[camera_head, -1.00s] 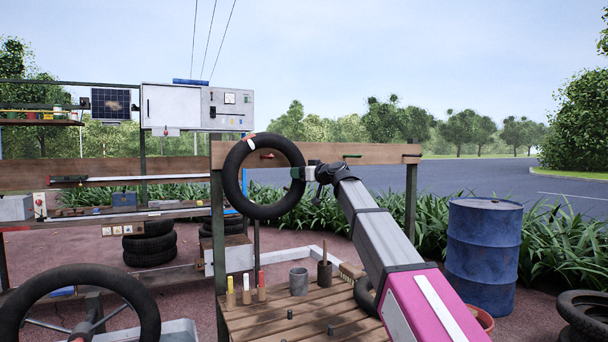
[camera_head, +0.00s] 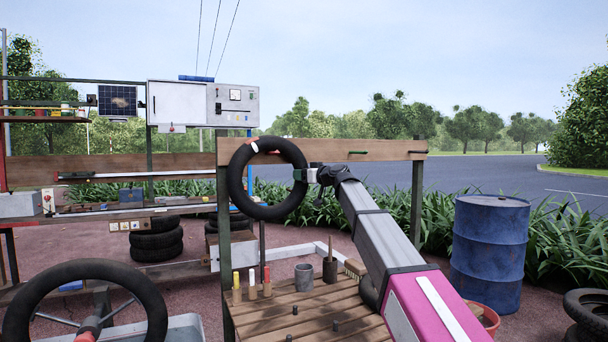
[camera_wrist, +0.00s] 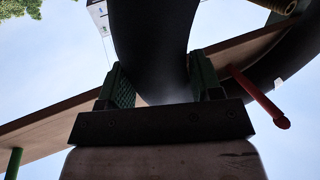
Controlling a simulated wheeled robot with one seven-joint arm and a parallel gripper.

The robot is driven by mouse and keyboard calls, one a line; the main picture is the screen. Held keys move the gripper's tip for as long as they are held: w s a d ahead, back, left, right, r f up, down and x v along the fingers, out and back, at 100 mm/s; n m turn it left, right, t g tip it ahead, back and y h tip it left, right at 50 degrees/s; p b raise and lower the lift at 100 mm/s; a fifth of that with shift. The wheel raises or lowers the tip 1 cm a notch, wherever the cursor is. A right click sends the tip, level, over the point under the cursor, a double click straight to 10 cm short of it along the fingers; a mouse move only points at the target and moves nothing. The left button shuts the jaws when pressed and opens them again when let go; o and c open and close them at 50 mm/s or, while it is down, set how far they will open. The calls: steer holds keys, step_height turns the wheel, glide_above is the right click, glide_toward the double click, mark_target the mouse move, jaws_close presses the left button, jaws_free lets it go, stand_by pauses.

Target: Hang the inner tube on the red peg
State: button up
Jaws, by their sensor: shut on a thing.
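The inner tube (camera_head: 293,202) is a black ring hanging upright in front of the wooden beam, its top about level with the beam's upper edge. My gripper (camera_head: 300,174) is shut on its right side; in the wrist view, the green fingers (camera_wrist: 158,88) pinch the tube (camera_wrist: 155,35). The red peg (camera_head: 275,152) shows inside the ring's opening, just below its top. In the wrist view, the red peg (camera_wrist: 258,97) slants out from the beam, right of my fingers. I cannot tell whether the tube touches the peg or how far the peg passes through it.
The beam (camera_head: 330,150) also carries a green peg (camera_head: 357,153) to the right. Below is a slatted bench (camera_head: 310,310) with pots and coloured-handled tools. A blue drum (camera_head: 490,250) stands right; a wheel (camera_head: 150,300) stands front left.

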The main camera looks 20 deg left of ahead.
steer(key=o, duration=1)
steer(key=shift+c, duration=0.2)
